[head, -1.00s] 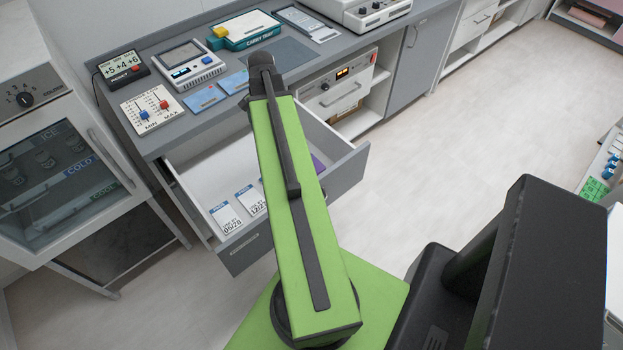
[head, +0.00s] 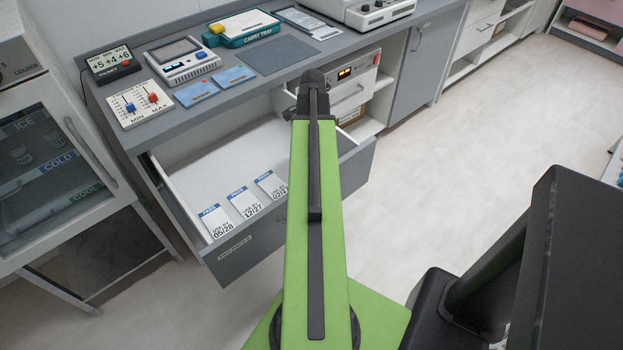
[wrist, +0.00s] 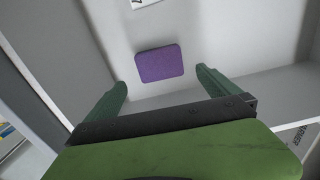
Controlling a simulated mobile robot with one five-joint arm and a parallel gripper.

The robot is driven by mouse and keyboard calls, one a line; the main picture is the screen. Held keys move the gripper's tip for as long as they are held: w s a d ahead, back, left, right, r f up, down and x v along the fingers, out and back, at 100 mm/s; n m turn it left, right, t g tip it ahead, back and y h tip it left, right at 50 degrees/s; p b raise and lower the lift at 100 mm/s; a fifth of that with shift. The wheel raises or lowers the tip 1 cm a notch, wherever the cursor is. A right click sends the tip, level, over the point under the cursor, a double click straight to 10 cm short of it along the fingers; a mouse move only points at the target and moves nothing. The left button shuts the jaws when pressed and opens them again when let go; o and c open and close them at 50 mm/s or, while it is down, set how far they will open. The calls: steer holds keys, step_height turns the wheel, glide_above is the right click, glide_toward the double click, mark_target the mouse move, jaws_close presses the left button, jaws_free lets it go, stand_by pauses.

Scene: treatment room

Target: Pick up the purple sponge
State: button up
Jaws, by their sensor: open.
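The purple sponge (wrist: 160,63) lies flat on the white floor of the open drawer (head: 190,169). In the wrist view it sits ahead of my gripper (wrist: 160,86), roughly centred between the two green fingers. The fingers are spread apart and empty, and the sponge looks apart from both of them. In the head view my green arm hides the sponge and my gripper.
Several white and blue packs (head: 243,203) lie in the drawer's front left part. The counter above carries a carry tray (head: 240,28), a slider panel (head: 141,103) and other devices. A glass-door cabinet (head: 50,160) stands at left.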

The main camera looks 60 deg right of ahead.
step_height(320, 180, down, 8)
steer(key=b, duration=0.6)
steer(key=shift+f+b, duration=0.2)
steer(key=shift+b, duration=0.2)
steer(key=shift+r, duration=0.15)
steer(key=c, duration=1.1)
